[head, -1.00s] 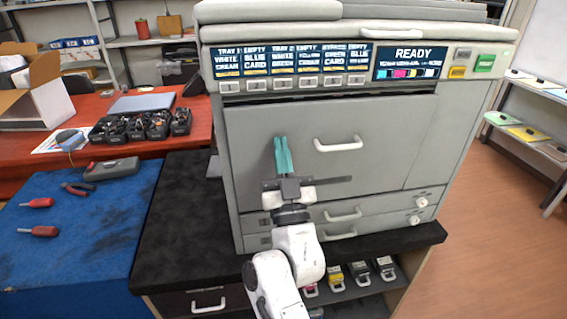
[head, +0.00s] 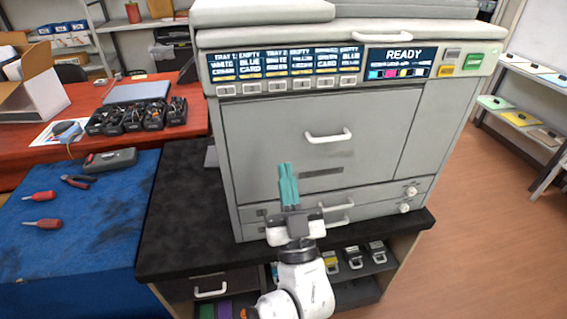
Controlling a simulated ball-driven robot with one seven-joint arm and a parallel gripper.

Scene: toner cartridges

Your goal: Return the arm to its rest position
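My gripper (head: 288,180) has teal fingers and stands upright in front of the printer's lower front. Its two fingers lie close together, with nothing visible between them. The printer (head: 380,140) is grey, its large front door is closed, and its display (head: 403,60) reads READY. The fingers overlap the door's lower part in the picture. I cannot tell the exact gap between them and the printer. My white arm reaches up from the bottom of the view.
The printer stands on a black-topped cabinet (head: 178,215); toner cartridges (head: 353,257) sit on its open shelf. At left are a blue-covered bench (head: 60,260) with screwdrivers and pliers, and a red table (head: 190,125). Open floor (head: 470,220) lies to the right.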

